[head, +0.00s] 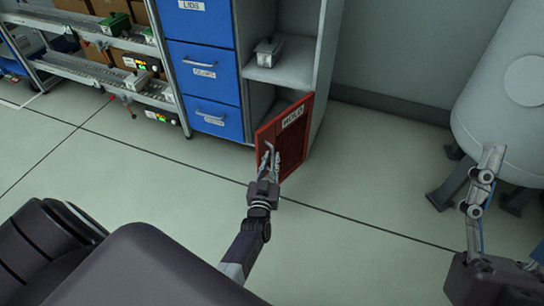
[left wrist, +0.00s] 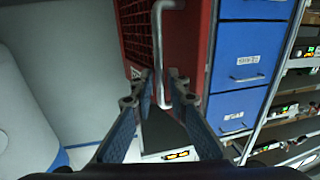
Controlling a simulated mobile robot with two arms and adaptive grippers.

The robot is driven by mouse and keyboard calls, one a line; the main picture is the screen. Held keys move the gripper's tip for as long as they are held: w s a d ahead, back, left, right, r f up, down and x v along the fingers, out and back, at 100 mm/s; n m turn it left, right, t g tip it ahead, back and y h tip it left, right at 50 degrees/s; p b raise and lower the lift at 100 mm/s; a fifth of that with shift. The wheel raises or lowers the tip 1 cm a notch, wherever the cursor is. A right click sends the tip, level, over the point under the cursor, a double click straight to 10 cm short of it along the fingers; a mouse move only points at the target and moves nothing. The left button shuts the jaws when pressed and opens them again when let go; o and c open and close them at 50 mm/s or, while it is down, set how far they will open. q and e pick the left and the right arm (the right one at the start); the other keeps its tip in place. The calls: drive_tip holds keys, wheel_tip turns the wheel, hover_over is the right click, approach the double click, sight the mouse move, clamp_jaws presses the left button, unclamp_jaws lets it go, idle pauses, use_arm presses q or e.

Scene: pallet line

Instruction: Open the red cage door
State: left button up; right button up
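The red cage door (head: 290,138), labelled HOLD, stands partly open at the bottom of a grey cabinet, swung out at an angle. It also shows in the left wrist view (left wrist: 187,38). Its silver bar handle (left wrist: 158,50) runs between the fingers of my left gripper (left wrist: 160,78). In the head view the left gripper (head: 270,160) is at the door's outer face near its left edge, its fingers drawn close around the handle. My right gripper (head: 480,190) is far from the door at the lower right; its finger gap does not show.
Blue drawers (head: 204,75) stand left of the door. A small metal box (head: 266,52) sits on the shelf above it. A pale tank (head: 510,95) on dark feet stands at the right. The floor (head: 355,190) in front of the door is clear.

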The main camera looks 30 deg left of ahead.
use_arm(q)
drive_tip(key=v, duration=0.5)
drive_tip(key=shift+s+d, duration=0.1)
drive_tip(key=shift+s, duration=0.3)
